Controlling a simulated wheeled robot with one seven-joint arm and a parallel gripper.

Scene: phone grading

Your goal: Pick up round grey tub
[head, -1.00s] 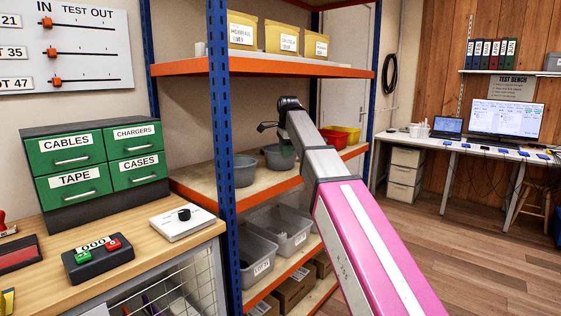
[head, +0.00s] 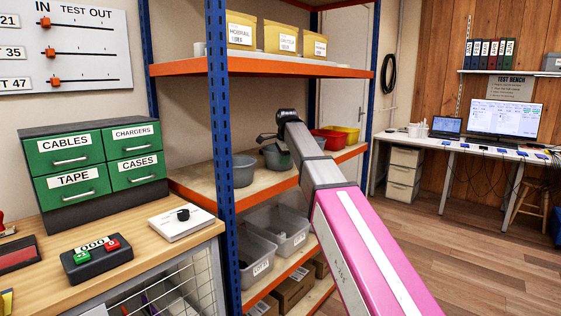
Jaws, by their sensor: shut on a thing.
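Two grey tubs sit on the wooden middle shelf of the rack. One round grey tub (head: 277,160) is just below my gripper and partly hidden by my arm. The other grey tub (head: 244,172) stands to its left, near the blue post. My gripper (head: 268,140) is small and dark in the head view, at the rim of the tub under it. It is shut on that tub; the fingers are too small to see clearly. I cannot tell whether the tub's base is clear of the shelf.
A red tub (head: 328,139) and a yellow tub (head: 346,134) stand to the right on the same shelf. An orange-edged shelf (head: 262,67) with yellow boxes is above. Grey bins (head: 283,230) are below. A blue post (head: 219,150) stands in front at left.

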